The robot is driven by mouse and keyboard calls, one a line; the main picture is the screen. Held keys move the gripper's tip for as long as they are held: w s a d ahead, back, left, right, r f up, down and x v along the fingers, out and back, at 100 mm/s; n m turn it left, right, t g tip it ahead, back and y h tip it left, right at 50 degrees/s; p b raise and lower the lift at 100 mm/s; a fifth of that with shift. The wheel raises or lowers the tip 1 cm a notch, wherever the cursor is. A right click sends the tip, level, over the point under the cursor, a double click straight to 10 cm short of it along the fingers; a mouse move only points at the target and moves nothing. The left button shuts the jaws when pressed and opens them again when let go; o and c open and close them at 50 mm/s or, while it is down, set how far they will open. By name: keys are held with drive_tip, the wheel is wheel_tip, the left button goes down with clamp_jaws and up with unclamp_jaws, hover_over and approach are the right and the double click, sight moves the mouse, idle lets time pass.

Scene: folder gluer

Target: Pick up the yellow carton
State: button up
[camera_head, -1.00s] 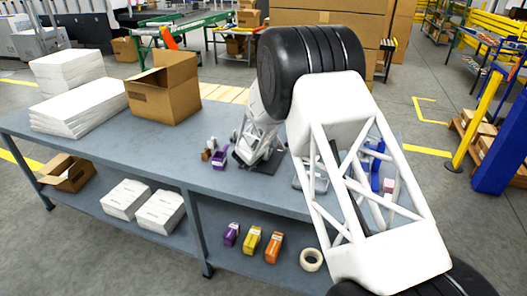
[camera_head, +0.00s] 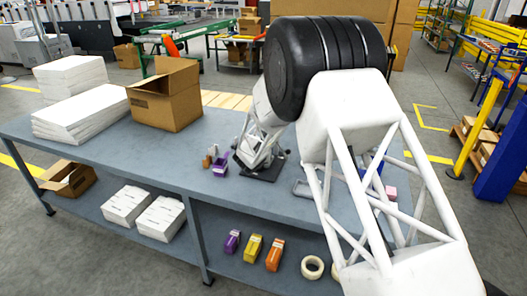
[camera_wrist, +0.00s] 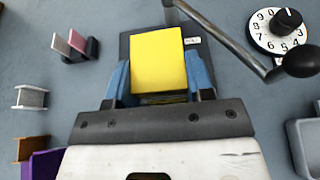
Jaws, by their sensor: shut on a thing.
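The yellow carton (camera_wrist: 158,58) fills the space between the two blue fingers of my gripper (camera_wrist: 160,82) in the wrist view. The fingers press on its left and right sides, so my gripper is shut on it. Behind the carton is a dark plate (camera_wrist: 126,48); I cannot tell whether the carton touches it. In the head view my gripper is low over the workbench (camera_head: 110,150) by the dark plate (camera_head: 265,172), and I cannot make out the carton there.
A metal lever with a black knob (camera_wrist: 301,61) and a white numbered dial (camera_wrist: 272,28) are close on the right. A grey tray (camera_wrist: 306,145) is lower right. Small holders (camera_wrist: 75,46) and a purple bin (camera_wrist: 45,165) are left. A cardboard box (camera_head: 165,98) stands on the bench.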

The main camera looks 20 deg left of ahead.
drive_tip(key=s+d+r, duration=0.1)
drive_tip(key=s+d, duration=0.6)
drive_tip(key=s, duration=0.4)
drive_tip(key=shift+s, duration=0.3)
drive_tip(key=shift+r, duration=0.1)
idle(0.4)
drive_tip(key=s+d, duration=0.6)
drive_tip(key=d, duration=0.4)
drive_tip(key=s+d, duration=0.7)
drive_tip(key=d, duration=0.4)
drive_tip(key=shift+s+d, duration=0.2)
drive_tip(key=shift+s, duration=0.1)
drive_tip(key=shift+w, duration=0.1)
drive_tip(key=w+a, duration=0.2)
drive_tip(key=w, duration=0.3)
drive_tip(key=w+a+f, duration=0.1)
drive_tip(key=w, duration=0.4)
drive_tip(key=w+a, duration=0.2)
drive_tip(key=w, duration=0.2)
drive_tip(key=shift+w+a+f, duration=0.3)
drive_tip(key=shift+w, duration=0.1)
